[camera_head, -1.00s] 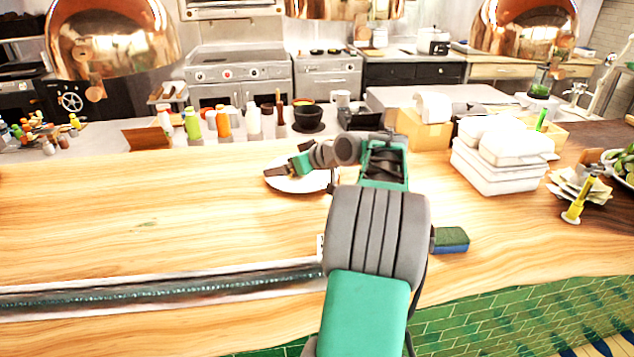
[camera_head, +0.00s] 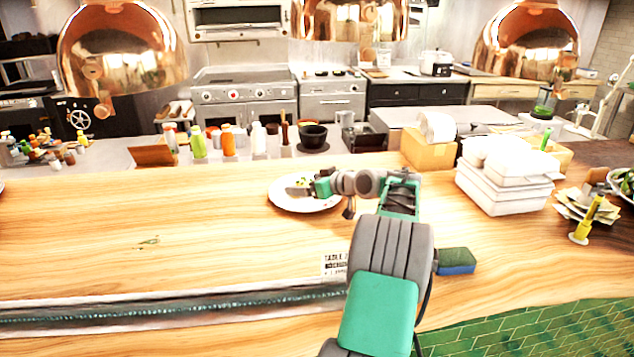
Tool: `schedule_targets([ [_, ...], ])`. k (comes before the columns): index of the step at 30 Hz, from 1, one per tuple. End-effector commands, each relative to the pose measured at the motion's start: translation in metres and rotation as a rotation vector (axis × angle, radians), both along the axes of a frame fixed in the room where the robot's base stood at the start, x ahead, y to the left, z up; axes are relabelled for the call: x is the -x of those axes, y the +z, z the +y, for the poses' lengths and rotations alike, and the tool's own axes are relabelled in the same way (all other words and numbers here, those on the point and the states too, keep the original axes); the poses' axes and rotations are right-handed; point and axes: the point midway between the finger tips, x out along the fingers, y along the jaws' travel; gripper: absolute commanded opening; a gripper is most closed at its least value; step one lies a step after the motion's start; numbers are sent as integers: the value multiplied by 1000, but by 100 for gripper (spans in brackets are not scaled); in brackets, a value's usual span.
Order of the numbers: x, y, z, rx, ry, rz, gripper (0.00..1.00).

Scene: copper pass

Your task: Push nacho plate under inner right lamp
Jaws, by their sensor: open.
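A white plate (camera_head: 315,206) lies on the wooden counter near its far edge, left of my arm. A little food with green bits shows on it, but my gripper hides part of it. My gripper (camera_head: 300,189) is open and over the plate's middle from the right. I cannot tell whether it touches the plate or food. Copper dome lamps hang above: one at left (camera_head: 122,50), one at top middle (camera_head: 350,14), one at right (camera_head: 527,42). I cannot tell which is the inner right lamp.
A sponge (camera_head: 456,258), white containers (camera_head: 505,185) and a cardboard box (camera_head: 428,150) are to the right. Bottles (camera_head: 228,140) and a dark bowl (camera_head: 313,136) stand behind the plate. A label card (camera_head: 334,266) lies in front.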

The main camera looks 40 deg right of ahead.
Motion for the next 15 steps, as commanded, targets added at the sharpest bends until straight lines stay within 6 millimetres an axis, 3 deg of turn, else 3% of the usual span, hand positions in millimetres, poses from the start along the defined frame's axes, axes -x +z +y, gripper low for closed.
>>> schedule_targets([
  [6, -17, -6, 0, 1, -1, 0, 93],
  [13, -17, -7, 0, 1, -1, 0, 93],
  [15, -17, -7, 0, 1, -1, 0, 89],
])
